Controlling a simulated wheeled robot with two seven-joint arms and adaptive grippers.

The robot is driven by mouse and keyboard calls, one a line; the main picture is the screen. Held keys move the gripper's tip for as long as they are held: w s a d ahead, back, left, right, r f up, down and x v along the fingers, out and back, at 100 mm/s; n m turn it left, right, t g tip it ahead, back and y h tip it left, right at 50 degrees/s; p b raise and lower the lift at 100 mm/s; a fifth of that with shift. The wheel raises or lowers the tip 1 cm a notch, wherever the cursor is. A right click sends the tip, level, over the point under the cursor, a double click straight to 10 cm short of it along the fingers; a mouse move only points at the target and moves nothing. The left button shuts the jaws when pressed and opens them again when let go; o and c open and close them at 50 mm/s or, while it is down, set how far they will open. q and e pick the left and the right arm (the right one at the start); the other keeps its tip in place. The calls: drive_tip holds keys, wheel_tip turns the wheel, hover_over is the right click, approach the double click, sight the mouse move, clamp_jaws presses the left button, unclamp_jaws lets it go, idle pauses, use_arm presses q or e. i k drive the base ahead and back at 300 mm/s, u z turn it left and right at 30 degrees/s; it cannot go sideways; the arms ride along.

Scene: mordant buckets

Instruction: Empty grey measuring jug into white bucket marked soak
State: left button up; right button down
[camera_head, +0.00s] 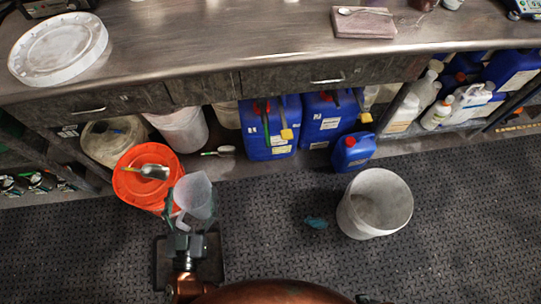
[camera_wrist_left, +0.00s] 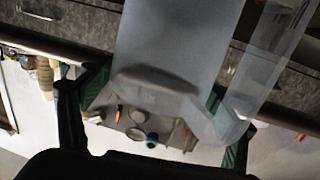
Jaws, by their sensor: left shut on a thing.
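The grey measuring jug (camera_head: 197,193) is translucent and held up in front of the orange lidded bucket. My left gripper (camera_head: 190,221) is shut on it. In the left wrist view the jug (camera_wrist_left: 170,50) fills the middle, between the two dark fingers of the left gripper (camera_wrist_left: 152,112). The jug's contents cannot be made out. A white open bucket (camera_head: 352,218) stands upright on the floor, to the right of the jug and apart from it. No soak marking is readable on it. My right gripper is not in view.
An orange lid (camera_head: 128,188) bears a metal scoop (camera_head: 155,171). A teal crumpled thing (camera_head: 316,222) lies on the floor left of the white bucket. Blue canisters (camera_head: 283,150) stand under the counter (camera_head: 215,50). The dark floor between jug and bucket is mostly clear.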

sight(377, 202)
drive_tip(key=u, duration=1.65)
drive_tip(key=k, duration=2.05)
drive_tip(key=z, duration=2.45)
drive_tip(key=i, duration=0.5)
